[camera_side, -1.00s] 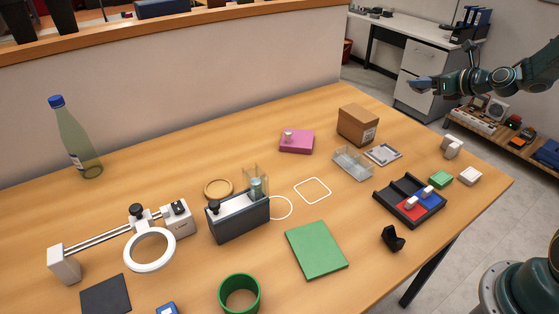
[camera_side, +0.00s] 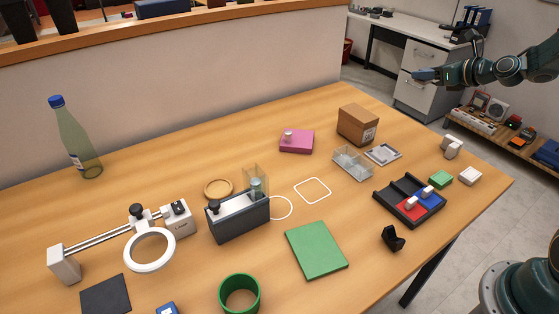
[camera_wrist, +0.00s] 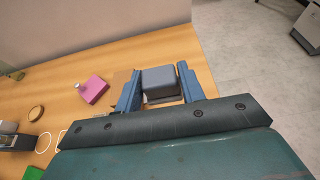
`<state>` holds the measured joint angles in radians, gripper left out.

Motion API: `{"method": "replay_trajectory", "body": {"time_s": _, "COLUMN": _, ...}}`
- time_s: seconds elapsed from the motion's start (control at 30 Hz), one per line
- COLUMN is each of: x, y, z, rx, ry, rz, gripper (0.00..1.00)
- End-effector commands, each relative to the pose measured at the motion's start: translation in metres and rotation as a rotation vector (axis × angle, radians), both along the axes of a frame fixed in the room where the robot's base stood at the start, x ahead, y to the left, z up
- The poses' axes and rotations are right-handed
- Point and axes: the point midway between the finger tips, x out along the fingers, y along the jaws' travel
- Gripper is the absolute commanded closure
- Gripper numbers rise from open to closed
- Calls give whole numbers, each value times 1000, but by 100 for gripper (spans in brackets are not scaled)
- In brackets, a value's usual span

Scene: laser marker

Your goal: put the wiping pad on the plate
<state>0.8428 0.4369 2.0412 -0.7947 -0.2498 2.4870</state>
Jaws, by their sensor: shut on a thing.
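My gripper (camera_wrist: 160,90) is shut on a grey, soft-edged block, which I take to be the wiping pad (camera_wrist: 160,80). The block sits between the two blue fingers. In the side view my gripper (camera_side: 418,76) is raised at the upper right, beyond the far right of the table, and the held block is too small to make out. Which thing is the plate is not certain: a small grey framed plate (camera_side: 383,154) lies flat behind the black tray, a flat green slab (camera_side: 316,250) lies front centre, and a dark square (camera_side: 106,295) lies front left.
A cardboard box (camera_side: 357,124), a clear bin (camera_side: 352,163) and a pink block (camera_side: 296,141) stand near the grey framed plate. A black tray (camera_side: 390,205) holds red and blue pieces. A tall bottle (camera_side: 75,140) stands at far left. Table right of the green slab is partly clear.

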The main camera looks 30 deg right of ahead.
Motion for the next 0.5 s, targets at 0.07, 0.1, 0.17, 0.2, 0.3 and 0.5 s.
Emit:
{"method": "replay_trajectory", "body": {"time_s": 0.07, "x": 1, "y": 5, "z": 0, "rx": 0, "ry": 0, "rz": 13, "gripper": 83}}
{"method": "replay_trajectory", "body": {"time_s": 0.1, "x": 2, "y": 9, "z": -1, "rx": 1, "ry": 1, "rz": 22, "gripper": 83}}
{"method": "replay_trajectory", "body": {"time_s": 0.17, "x": 4, "y": 16, "z": -1, "rx": 1, "ry": 1, "rz": 43, "gripper": 83}}
{"method": "replay_trajectory", "body": {"time_s": 0.2, "x": 6, "y": 23, "z": -1, "rx": 1, "ry": 0, "rz": 61, "gripper": 83}}
{"method": "replay_trajectory", "body": {"time_s": 0.3, "x": 10, "y": 45, "z": -3, "rx": 1, "ry": 1, "rz": 121, "gripper": 83}}
{"method": "replay_trajectory", "body": {"time_s": 0.5, "x": 17, "y": 111, "z": -4, "rx": 1, "ry": 0, "rz": 298, "gripper": 83}}
